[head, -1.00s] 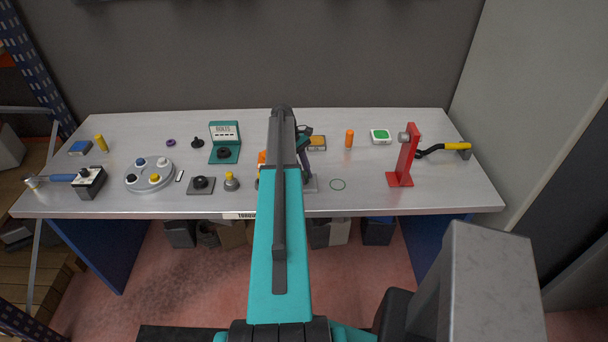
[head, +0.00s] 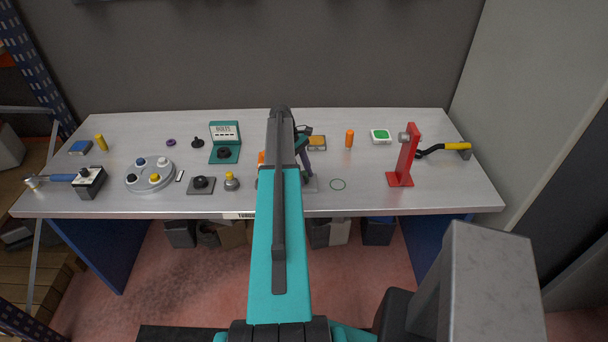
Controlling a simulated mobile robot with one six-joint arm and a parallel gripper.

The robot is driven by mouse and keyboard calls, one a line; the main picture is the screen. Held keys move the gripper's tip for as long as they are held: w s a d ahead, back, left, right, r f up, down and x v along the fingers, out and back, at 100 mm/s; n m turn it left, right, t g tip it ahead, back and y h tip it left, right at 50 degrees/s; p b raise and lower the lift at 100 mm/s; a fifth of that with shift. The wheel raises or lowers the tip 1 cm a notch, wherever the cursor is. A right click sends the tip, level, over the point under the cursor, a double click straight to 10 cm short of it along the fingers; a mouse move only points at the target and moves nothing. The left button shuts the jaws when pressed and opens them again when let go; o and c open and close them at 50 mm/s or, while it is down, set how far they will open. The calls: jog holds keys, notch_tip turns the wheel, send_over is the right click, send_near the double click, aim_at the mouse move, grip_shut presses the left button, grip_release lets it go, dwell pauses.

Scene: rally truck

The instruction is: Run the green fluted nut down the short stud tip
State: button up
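My teal and dark grey arm reaches over the middle of the bench and hides most of the work spot. A dark and purple part (head: 304,148) shows just right of the arm. It seems to belong to my gripper, but its fingertips are hidden. I cannot make out the green fluted nut or the short stud tip. A grey base plate (head: 309,185) shows beside the arm, below the purple part. A bit of an orange thing (head: 261,158) shows at the arm's left edge.
A round tray (head: 149,175), a black knob on a plate (head: 201,184) and a teal bolts box (head: 224,142) stand left.

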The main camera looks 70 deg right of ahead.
dwell(0.4)
jog(key=shift+n+h, duration=0.4)
jog(key=shift+n, duration=0.6)
jog(key=shift+n+h, duration=0.3)
jog(key=shift+n, duration=0.5)
jog(key=shift+n+h, duration=0.3)
jog(key=shift+n, duration=0.6)
jog(key=shift+n+h, duration=0.4)
jog(key=shift+n, duration=0.4)
